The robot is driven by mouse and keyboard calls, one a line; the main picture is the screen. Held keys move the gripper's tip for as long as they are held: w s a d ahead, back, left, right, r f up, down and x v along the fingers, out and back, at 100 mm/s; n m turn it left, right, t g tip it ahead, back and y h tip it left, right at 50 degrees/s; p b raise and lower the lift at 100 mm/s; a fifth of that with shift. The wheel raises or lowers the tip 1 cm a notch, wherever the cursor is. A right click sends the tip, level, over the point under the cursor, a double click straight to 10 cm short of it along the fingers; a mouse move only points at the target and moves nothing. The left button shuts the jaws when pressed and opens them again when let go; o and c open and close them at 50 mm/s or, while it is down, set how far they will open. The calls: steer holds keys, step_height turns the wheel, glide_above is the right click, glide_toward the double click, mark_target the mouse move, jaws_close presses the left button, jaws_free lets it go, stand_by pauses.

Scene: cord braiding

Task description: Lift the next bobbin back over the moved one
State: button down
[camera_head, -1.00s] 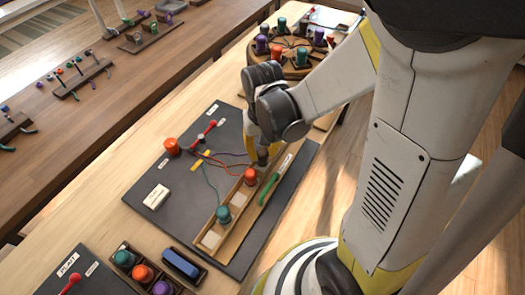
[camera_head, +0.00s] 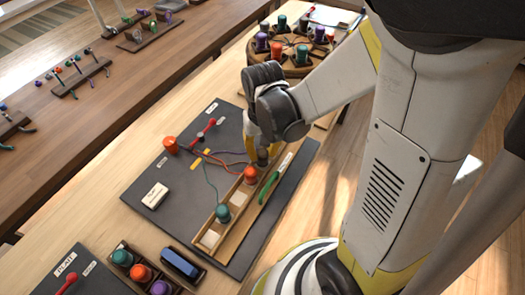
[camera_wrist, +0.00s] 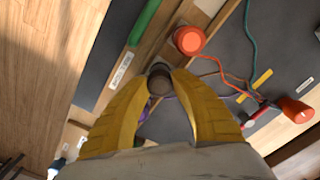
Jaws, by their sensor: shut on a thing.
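My gripper (camera_wrist: 158,76) is shut on a bobbin with a dark brown-grey top (camera_wrist: 158,70) at the far part of the wooden slotted tray (camera_head: 209,242). Its lower part is hidden by the fingers; a purple cord (camera_wrist: 146,108) shows beside them. In the head view my gripper (camera_head: 262,158) is just behind an orange bobbin (camera_head: 250,175) standing in the tray. A teal bobbin (camera_head: 223,213) stands nearer in the tray. Another orange bobbin (camera_head: 170,145) stands at the dark board's left. Orange, teal and purple cords run from the board's middle to the tray. Whether the held bobbin touches the tray, I cannot tell.
A green tool (camera_head: 269,188) lies along the tray's right side. A white block (camera_head: 155,195) and a red-handled pin (camera_head: 208,128) are on the dark board (camera_head: 140,190). A round bobbin stand (camera_head: 293,68) is behind. Bobbins and a blue block (camera_head: 180,263) are in front.

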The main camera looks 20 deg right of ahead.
steer(key=shift+f, duration=0.3)
steer(key=c, duration=1.1)
jaws_free()
steer(key=shift+o, duration=0.2)
steer(key=s+r+n+t, duration=0.1)
steer(key=s+r+t, duration=0.1)
steer(key=r, duration=0.6)
steer(key=s+r+t, duration=0.3)
steer(key=r+t, duration=0.2)
steer(key=r, duration=0.3)
steer(key=shift+s+r+n, duration=0.2)
steer(key=shift+r+n, duration=0.05)
steer(key=shift+n, duration=0.15)
